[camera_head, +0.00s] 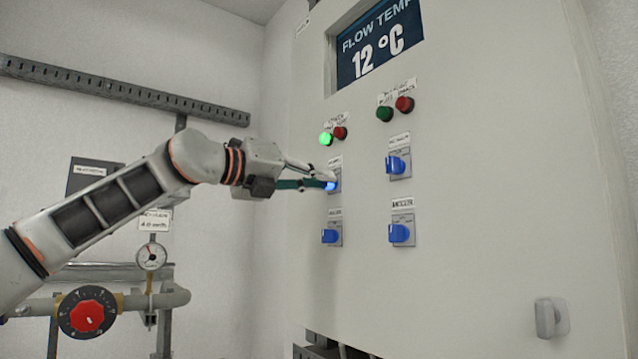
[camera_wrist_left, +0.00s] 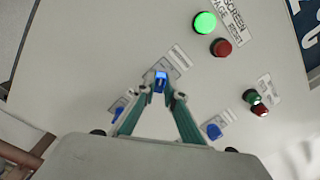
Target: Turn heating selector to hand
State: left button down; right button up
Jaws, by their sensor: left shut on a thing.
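My left gripper (camera_head: 328,179) is at the upper left blue selector knob (camera_head: 331,186) on the grey cabinet (camera_head: 480,200). Its two fingers are shut on this knob. In the left wrist view the knob (camera_wrist_left: 160,82) shows between the fingertips of the gripper (camera_wrist_left: 159,91). Three other blue knobs show in the head view: lower left (camera_head: 330,236), upper right (camera_head: 397,165) and lower right (camera_head: 400,233). The small labels are too blurred to tell which one is the heating selector. My right gripper does not show.
Above the held knob are a lit green lamp (camera_head: 325,139) and a red one (camera_head: 341,132). A display (camera_head: 378,42) reads FLOW TEMP 12 °C. A pipe with a gauge (camera_head: 151,256) and a red-centred dial (camera_head: 88,312) stands at left. A handle (camera_head: 551,317) is at lower right.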

pick_arm(q)
jog(key=shift+r+n, duration=0.15)
jog(key=shift+n, duration=0.85)
jog(key=c, duration=2.3)
grip_release()
jog(key=shift+o, duration=1)
jog(key=v, duration=1.2)
jog(key=shift+w, duration=0.1)
